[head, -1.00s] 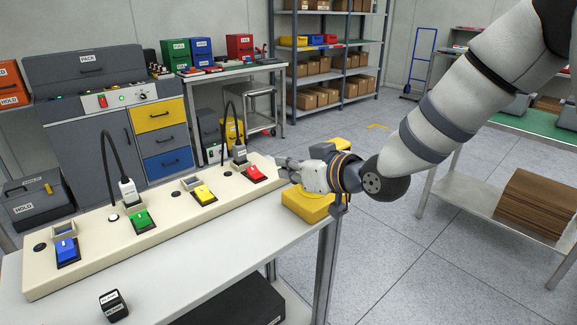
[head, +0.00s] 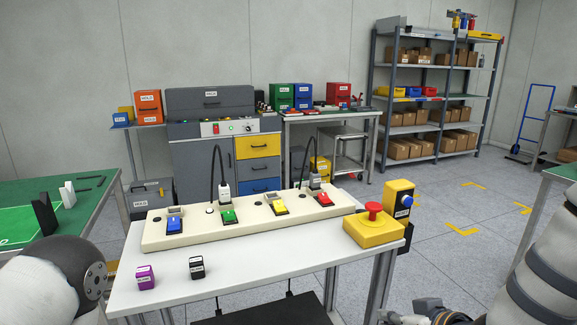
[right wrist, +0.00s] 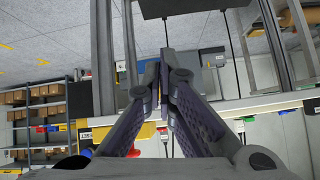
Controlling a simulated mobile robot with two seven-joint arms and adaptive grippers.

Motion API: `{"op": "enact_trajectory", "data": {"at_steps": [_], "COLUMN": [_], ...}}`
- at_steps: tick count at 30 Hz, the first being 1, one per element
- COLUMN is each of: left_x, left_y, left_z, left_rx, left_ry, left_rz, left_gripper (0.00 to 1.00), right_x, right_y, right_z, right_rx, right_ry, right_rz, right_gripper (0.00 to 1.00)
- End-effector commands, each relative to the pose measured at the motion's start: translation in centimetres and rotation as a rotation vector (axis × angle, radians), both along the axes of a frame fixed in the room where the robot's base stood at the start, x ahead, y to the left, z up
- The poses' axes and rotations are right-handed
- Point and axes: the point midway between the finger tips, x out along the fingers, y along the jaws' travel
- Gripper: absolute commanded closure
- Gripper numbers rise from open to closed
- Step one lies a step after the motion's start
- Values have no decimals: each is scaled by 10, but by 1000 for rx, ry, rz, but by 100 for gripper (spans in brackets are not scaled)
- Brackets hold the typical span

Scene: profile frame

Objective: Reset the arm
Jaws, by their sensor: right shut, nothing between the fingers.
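My right gripper (right wrist: 163,70) is shut and empty in the right wrist view, its two fingers meeting at the tips. In the head view only part of it (head: 430,311) shows at the bottom edge, low beside the white table, apart from the things on top. My right arm (head: 540,270) fills the lower right corner. A rounded white and grey link of my left arm (head: 60,280) shows at the lower left; the left gripper is out of view.
The white table (head: 240,262) bears a cream switch panel (head: 160,236) with coloured rocker switches, a yellow emergency-stop box (head: 372,230), a purple block (head: 146,277) and a black block (head: 197,267). Green tables stand left (head: 95,200) and right. Open floor (head: 440,262) lies to the right.

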Motion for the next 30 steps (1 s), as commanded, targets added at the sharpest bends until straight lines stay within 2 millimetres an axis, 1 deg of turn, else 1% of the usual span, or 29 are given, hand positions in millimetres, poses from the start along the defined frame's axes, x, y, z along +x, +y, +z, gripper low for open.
{"op": "enact_trajectory", "data": {"at_steps": [1,2,3,5,6,7,8,9,12,15,17,19,30], "left_x": [0,0,0,-1,-1,-1,-1,-1,-1,-1,-1,-1,-1], "left_y": [0,0,0,0,0,0,0,0,0,0,0,0,0], "left_z": [0,0,0,0,0,0,0,0,0,0,0,0,0], "left_rx": [0,0,0,0,0,0,0,0,0,0,0,0,0], "left_ry": [0,1,1,2,2,3,3,3,2,2,2,2,2], "left_rz": [0,0,0,0,0,0,0,0,0,0,0,0,0], "left_gripper": [100,100,100,100,100,100,100,100,100,100,100,100,100], "right_x": [-31,-50,-79,-127,-163,-189,-215,-248,-317,-358,-371,-376,-375], "right_y": [1,1,0,-3,-6,-8,-10,-14,-23,-29,-31,-32,-32], "right_z": [-33,-51,-75,-108,-126,-137,-147,-156,-167,-168,-167,-167,-167], "right_rx": [-7,-13,-23,-43,-61,-76,-92,-114,-167,-206,-218,-224,-222], "right_ry": [102,162,248,383,475,542,606,686,847,944,972,985,983], "right_rz": [-13,-25,-42,-71,-91,-106,-120,-138,-174,-196,-204,-208,-207], "right_gripper": [100,100,100,100,100,100,100,100,100,100,100,100,100]}}
